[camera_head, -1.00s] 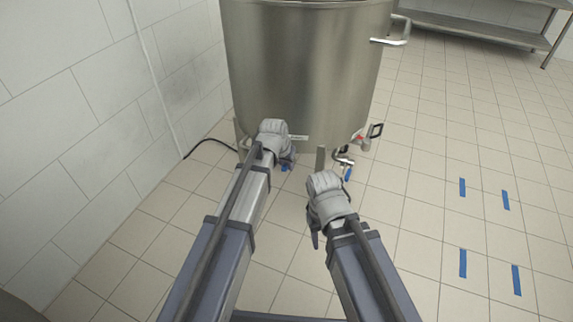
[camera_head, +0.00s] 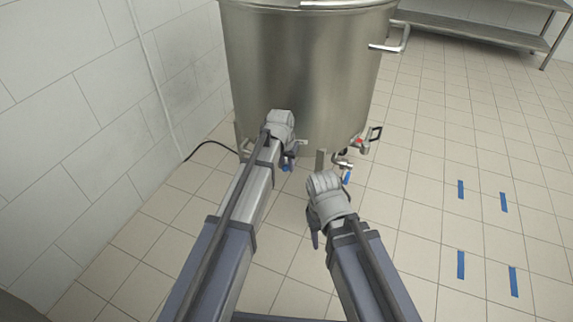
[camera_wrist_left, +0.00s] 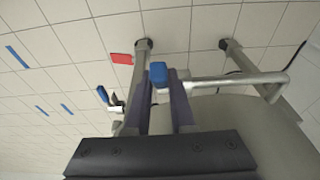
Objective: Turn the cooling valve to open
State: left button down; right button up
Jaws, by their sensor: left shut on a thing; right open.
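A steel kettle (camera_head: 310,70) stands on legs, with valves low on its front. My left gripper (camera_head: 288,163) is under the kettle's front edge, shut on a blue valve handle (camera_head: 286,168). In the left wrist view the blue handle (camera_wrist_left: 158,74) sits between the two purple fingers of my left gripper (camera_wrist_left: 161,100), beside a bent steel pipe (camera_wrist_left: 235,80). A second valve with a blue handle (camera_head: 347,177) hangs to the right, apart from both grippers. My right gripper (camera_head: 315,235) is open and empty over the floor; its fingers are partly hidden by its wrist.
A red-marked outlet valve with a black handle (camera_head: 375,133) sticks out on the kettle's right. A side handle (camera_head: 392,42) juts out above it. A white wall (camera_head: 80,110) stands at the left. The tiled floor at the right is clear, with blue tape marks (camera_head: 461,189).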

pick_arm(q)
jog(key=shift+w+d+r+g+y+p, duration=0.15)
jog(key=shift+w+r+g+p, duration=0.1)
jog(key=shift+w+g, duration=0.25)
jog(key=shift+w+d+r+g+y+p, duration=0.15)
jog(key=shift+w+r+g, duration=0.1)
jog(key=shift+w+g, duration=0.2)
jog(key=shift+r+g+y, duration=0.15)
jog(key=shift+g+y, duration=0.15)
jog(key=shift+g, duration=0.55)
pick_arm(e)
jog(key=shift+r, duration=0.85)
pick_arm(q)
jog(key=c, duration=0.8)
grip_release()
jog(key=shift+o, duration=0.2)
pick_arm(e)
jog(key=shift+r, duration=0.1)
pick_arm(q)
notch_tip(320, 180, up, 8)
jog(key=p, duration=0.8)
jog(key=shift+w+d, duration=0.15)
jog(key=shift+w, duration=0.15)
pick_arm(e)
notch_tip(320, 180, up, 8)
jog(key=shift+f, duration=0.2)
jog(key=shift+d, duration=0.1)
